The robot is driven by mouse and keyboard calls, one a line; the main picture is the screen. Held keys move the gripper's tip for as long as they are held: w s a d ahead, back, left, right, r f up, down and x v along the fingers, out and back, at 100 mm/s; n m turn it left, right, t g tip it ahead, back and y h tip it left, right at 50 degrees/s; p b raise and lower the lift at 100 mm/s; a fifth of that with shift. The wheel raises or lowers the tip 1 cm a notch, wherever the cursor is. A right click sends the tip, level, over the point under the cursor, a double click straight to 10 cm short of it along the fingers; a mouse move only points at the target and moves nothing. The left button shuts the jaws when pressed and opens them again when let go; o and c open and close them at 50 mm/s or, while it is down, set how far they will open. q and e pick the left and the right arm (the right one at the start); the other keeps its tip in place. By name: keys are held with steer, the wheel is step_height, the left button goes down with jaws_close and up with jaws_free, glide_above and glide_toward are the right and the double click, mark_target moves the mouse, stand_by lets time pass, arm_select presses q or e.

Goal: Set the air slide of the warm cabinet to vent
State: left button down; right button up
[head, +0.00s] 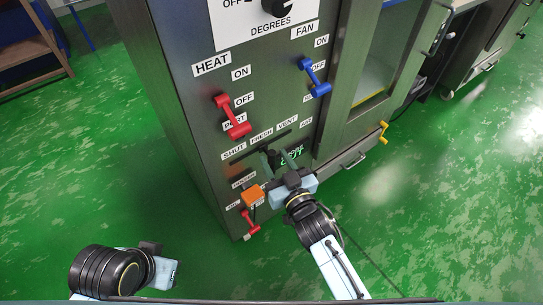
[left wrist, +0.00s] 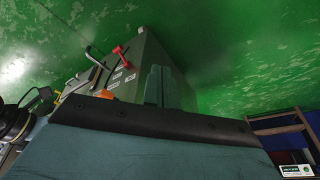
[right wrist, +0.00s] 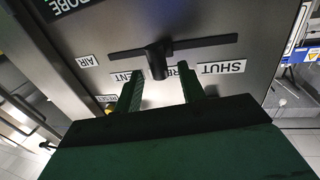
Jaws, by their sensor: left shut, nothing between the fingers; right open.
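The warm cabinet (head: 160,90) is a dark metal body with a labelled front. Its air slide is a dark knob (right wrist: 157,60) in a black slot (right wrist: 205,42), with SHUT, FRESH and VENT labels along it. In the right wrist view, which is upside down, the knob stands between the FRESH and VENT labels. My right gripper (head: 279,160) is open at the slot. In the right wrist view its fingers (right wrist: 161,87) point at the panel, one toward each side of the knob; contact cannot be told. My left gripper (head: 165,268) is shut and empty, low and away from the cabinet.
A red HEAT lever (head: 232,116), a blue FAN lever (head: 315,77), an orange block (head: 253,196) and a red lower handle (head: 250,225) stick out around the slide. A yellow handle (head: 383,132) is to the right. The green floor (head: 430,230) is clear.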

arm_select(q)
steer(key=shift+w+d+r+t+b, duration=0.2)
steer(key=shift+w+d+r+t, duration=0.15)
steer(key=shift+w+r+t, duration=0.25)
steer(key=shift+w+d+r+t+b, duration=0.2)
steer(key=shift+w+d+r+t, duration=0.15)
steer(key=shift+w, duration=0.35)
arm_select(e)
steer(key=shift+x, duration=1.5)
jaws_close()
arm_select(q)
steer(key=shift+a, duration=0.1)
arm_select(e)
steer(key=shift+d, duration=0.15)
